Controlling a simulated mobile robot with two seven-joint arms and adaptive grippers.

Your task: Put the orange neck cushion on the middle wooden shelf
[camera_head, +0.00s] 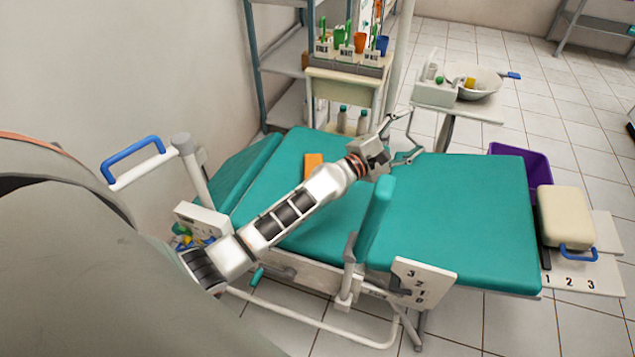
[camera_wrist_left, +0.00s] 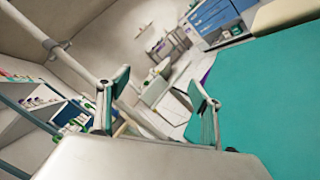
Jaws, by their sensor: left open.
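The orange neck cushion (camera_head: 313,163) lies on the teal dental chair (camera_head: 455,195), on its backrest part. My left arm reaches across the chair, and its gripper (camera_head: 414,133) is to the right of the cushion, above the chair's far edge. In the left wrist view the gripper (camera_wrist_left: 158,88) has its fingers spread with nothing between them; the cushion does not show there. A pale cart with shelves (camera_head: 345,80) stands behind the chair. I cannot tell which board is the middle wooden shelf. My right gripper is not in view.
A grey metal rack (camera_head: 253,50) stands against the wall. Bottles (camera_head: 342,118) stand low in the cart. A basin unit (camera_head: 473,82) is at the back right. A purple bin (camera_head: 522,168) and a beige case (camera_head: 566,216) are at the right. The chair's right part is clear.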

